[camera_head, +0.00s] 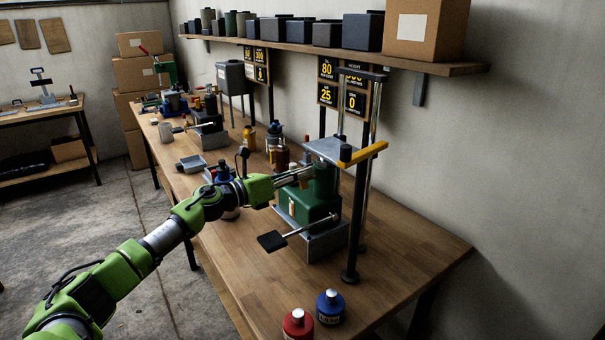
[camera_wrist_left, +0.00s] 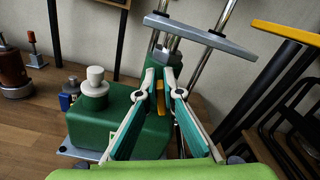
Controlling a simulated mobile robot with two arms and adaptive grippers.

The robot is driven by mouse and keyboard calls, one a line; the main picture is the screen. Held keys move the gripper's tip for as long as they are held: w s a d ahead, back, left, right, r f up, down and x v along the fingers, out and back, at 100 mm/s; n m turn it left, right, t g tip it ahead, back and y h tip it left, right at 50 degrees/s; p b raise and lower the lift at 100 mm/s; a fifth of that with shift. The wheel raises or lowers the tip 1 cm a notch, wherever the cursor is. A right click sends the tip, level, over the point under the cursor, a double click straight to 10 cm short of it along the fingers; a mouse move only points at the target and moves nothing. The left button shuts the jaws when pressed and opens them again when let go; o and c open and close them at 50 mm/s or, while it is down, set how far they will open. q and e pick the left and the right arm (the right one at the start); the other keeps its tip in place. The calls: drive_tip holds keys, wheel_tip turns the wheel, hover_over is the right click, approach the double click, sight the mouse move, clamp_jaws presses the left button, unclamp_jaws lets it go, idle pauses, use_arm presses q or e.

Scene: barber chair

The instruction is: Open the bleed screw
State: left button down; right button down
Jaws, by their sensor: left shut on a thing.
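A press with a green body (camera_head: 307,203) and a grey upper plate (camera_head: 325,151) stands on the workbench. My left gripper (camera_head: 312,169) reaches it from the left, just below the plate. In the left wrist view my left gripper (camera_wrist_left: 166,68) has its green-and-white fingers converged at the tips on a small grey metal piece (camera_wrist_left: 164,53). I cannot tell whether this piece is the bleed screw. A yellow strip (camera_wrist_left: 160,97) shows between the fingers. A pale knob (camera_wrist_left: 95,80) and a blue part (camera_wrist_left: 66,101) are on the green body's left. My right gripper is not in view.
Red (camera_head: 298,324) and blue (camera_head: 331,306) bottles stand at the bench's near edge. The bench's right part is clear.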

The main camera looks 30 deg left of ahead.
use_arm(q)
drive_tip(key=n, duration=0.2)
drive_tip(key=n+p, duration=0.1)
drive_tip(key=n, duration=0.1)
drive_tip(key=shift+w+a+f+n, duration=0.1)
drive_tip(key=shift+w+a+n, duration=0.05)
drive_tip(key=shift+a+n, duration=0.2)
drive_tip(key=shift+w+a+f+n+p, duration=0.15)
drive_tip(key=shift+n+p, duration=0.1)
drive_tip(key=shift+n, duration=0.5)
drive_tip(key=shift+s+f+n+p, duration=0.1)
drive_tip(key=shift+n+p, duration=0.2)
drive_tip(key=shift+n, duration=0.45)
drive_tip(key=shift+w+a+f+n+p, duration=0.15)
drive_tip(key=shift+n+p, duration=0.1)
drive_tip(key=shift+n, duration=0.5)
drive_tip(key=shift+s, duration=0.1)
drive_tip(key=c, duration=2.2)
unclamp_jaws()
drive_tip(key=shift+f, duration=0.1)
drive_tip(key=shift+v, duration=6)
drive_tip(key=shift+d, duration=0.1)
